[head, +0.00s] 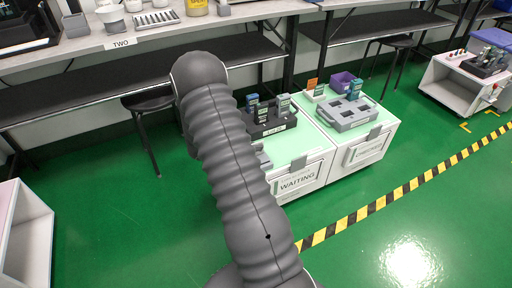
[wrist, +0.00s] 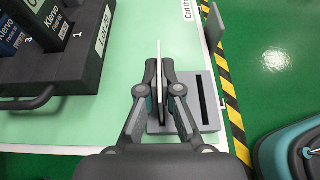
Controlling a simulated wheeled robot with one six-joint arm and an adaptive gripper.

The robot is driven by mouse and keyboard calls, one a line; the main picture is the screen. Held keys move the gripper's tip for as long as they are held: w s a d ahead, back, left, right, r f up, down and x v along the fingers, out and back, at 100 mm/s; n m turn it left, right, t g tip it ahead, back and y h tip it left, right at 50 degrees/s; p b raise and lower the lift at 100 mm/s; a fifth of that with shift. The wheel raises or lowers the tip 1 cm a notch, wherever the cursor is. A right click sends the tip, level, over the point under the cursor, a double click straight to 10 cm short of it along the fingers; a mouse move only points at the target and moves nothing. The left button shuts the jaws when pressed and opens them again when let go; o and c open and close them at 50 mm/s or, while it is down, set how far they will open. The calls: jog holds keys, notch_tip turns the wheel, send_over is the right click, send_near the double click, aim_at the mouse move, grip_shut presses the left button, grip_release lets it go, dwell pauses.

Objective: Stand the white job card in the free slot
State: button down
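The white job card (wrist: 159,68) shows edge-on in the wrist view, as a thin upright strip between the fingertips of my gripper (wrist: 160,80). The fingers are close on both sides of it and appear shut on it. A grey slotted block (wrist: 212,120) lies under and to the right of the gripper. One long dark slot (wrist: 199,100) in it shows empty, just right of the right finger. The block's left part and the card's lower edge are hidden by the gripper. In the head view my arm covers the gripper and card; a bit of the grey block (head: 263,158) shows.
A black tray (wrist: 75,80) of testers stands left of the gripper, on the pale green top of the WAITING cart (head: 298,182). A second cart (head: 366,153) with a grey tray (head: 343,119) adjoins it on the right. The cart's right edge is close to the block.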

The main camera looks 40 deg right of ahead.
jog(key=shift+f, duration=0.2)
jog(key=c, duration=1.3)
grip_release()
jog(key=shift+r, duration=0.2)
